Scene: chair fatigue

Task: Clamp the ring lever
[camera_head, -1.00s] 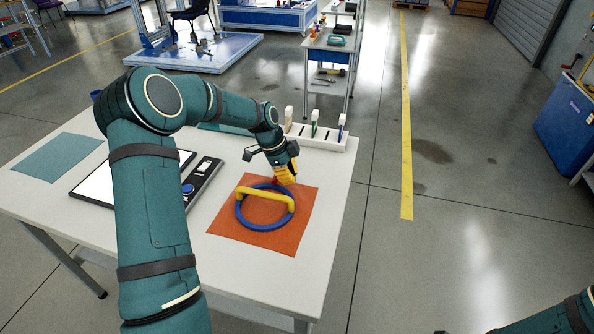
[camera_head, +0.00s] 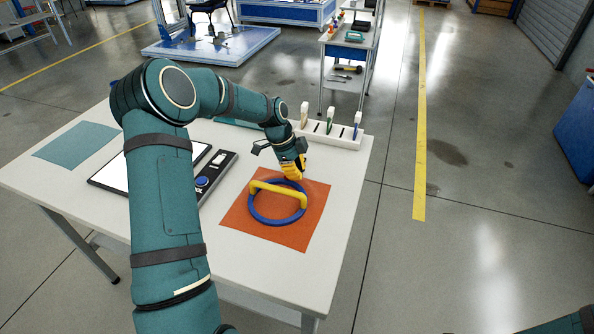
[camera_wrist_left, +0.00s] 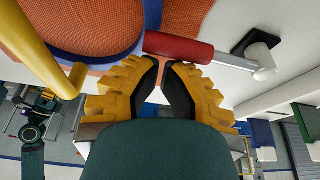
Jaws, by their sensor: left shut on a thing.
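A blue ring (camera_head: 275,223) with a yellow bar handle (camera_head: 282,190) lies on an orange mat (camera_head: 310,222) on the table. My left gripper (camera_head: 294,175) is down at the ring's far side, its yellow fingers pointing down. In the left wrist view, the red lever (camera_wrist_left: 178,47) on a silver arm lies across the tips of the left gripper (camera_wrist_left: 165,66), which is shut on it. The yellow handle (camera_wrist_left: 40,50) and blue ring (camera_wrist_left: 100,57) are left of the fingers there. In the head view the gripper hides the lever. My right gripper is out of view.
A white rack (camera_head: 335,139) with several upright tools stands behind the gripper. A dark panel with a blue button (camera_head: 202,182) and a white board (camera_head: 115,174) lie left of the mat. A teal mat (camera_head: 75,142) is farther left. The table right of the orange mat is clear.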

